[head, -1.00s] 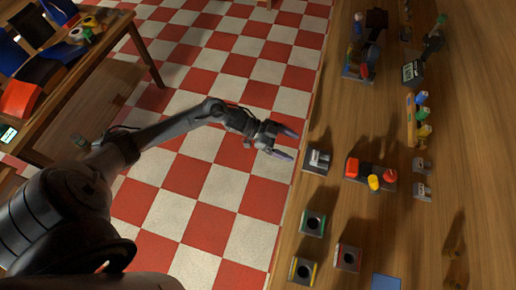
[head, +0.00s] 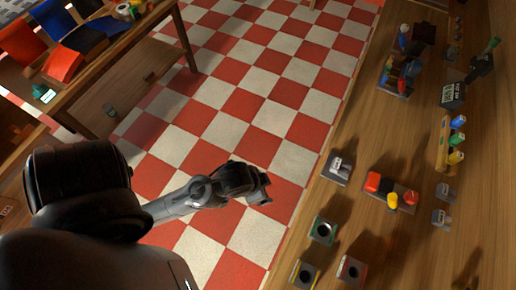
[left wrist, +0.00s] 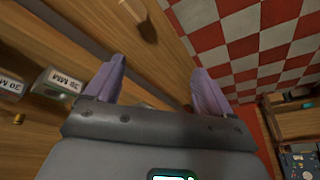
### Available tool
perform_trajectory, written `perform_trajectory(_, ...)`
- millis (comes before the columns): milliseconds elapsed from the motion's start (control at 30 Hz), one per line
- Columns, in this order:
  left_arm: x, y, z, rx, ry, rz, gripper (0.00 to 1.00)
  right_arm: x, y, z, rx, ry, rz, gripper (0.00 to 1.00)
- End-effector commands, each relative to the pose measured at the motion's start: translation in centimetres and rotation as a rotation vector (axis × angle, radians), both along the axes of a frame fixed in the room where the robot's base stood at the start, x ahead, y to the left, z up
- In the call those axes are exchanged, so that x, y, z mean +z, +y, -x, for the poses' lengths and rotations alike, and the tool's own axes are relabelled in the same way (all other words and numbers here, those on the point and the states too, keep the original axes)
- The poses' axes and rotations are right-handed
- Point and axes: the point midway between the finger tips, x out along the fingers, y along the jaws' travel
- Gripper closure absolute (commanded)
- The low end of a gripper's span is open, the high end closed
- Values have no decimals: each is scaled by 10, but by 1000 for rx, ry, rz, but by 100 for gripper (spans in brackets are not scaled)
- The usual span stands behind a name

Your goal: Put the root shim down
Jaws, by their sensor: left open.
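My left gripper (head: 264,194) is seen end-on in the head view, against the checkered floor left of the workbench edge. In the left wrist view its two purple fingers (left wrist: 158,66) stand wide apart with nothing between them. I cannot pick out the root shim with certainty. A grey block (head: 338,168) with small pale pieces on it sits near the bench's left edge. Two small grey labelled blocks (head: 442,204) stand farther right. In the left wrist view, blocks labelled "30 MM" (left wrist: 56,84) lie left of the fingers. My right gripper is not in view.
The wooden bench (head: 400,255) holds a block with red and yellow parts (head: 392,192), square holders with dark round holes (head: 322,230), and a rack of coloured bottles (head: 446,145). A second table (head: 150,50) stands at upper left. Open floor (head: 250,105) lies between.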

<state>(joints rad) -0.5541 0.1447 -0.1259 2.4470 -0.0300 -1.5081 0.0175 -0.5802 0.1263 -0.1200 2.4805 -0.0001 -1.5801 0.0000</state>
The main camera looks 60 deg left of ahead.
Motion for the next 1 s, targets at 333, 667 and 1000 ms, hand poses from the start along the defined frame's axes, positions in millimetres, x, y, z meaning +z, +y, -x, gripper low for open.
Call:
perform_trajectory(333, 4, 2, 19, 33, 65, 14, 17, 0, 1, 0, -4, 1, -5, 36)
perform_trajectory(667, 2, 1, 12, 22, 43, 8, 17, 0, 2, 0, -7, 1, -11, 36)
perform_trajectory(1000, -9, -24, -107, -236, -361, -15, 17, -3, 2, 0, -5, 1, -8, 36)
